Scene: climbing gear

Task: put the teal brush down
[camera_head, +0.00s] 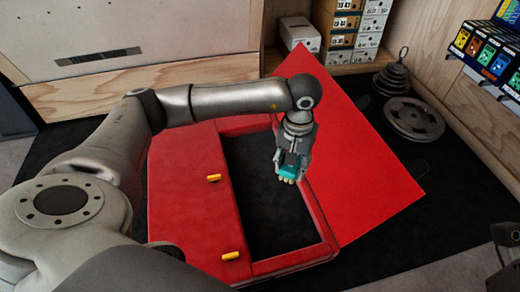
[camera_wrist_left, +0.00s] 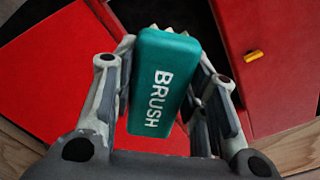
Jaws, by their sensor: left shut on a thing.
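The teal brush (camera_head: 290,167) is a small block with pale bristles, held in my left gripper (camera_head: 289,165). In the left wrist view the teal brush (camera_wrist_left: 160,85) shows the word BRUSH on its face, between the fingers of my left gripper (camera_wrist_left: 165,95), which are shut on it. In the head view the brush hangs over the dark opening of a red box. I cannot tell how high it is above the surface below. My right gripper is not clearly in view; only a dark part shows at the lower right edge.
The red box (camera_head: 180,190) has yellow catches (camera_head: 214,178) and an open dark compartment (camera_head: 262,215). A red panel (camera_head: 350,150) slants at its right. Weight plates (camera_head: 413,118) lie on the dark mat at right. Stacked shoe boxes (camera_head: 335,25) and a white box (camera_head: 299,34) stand at the back.

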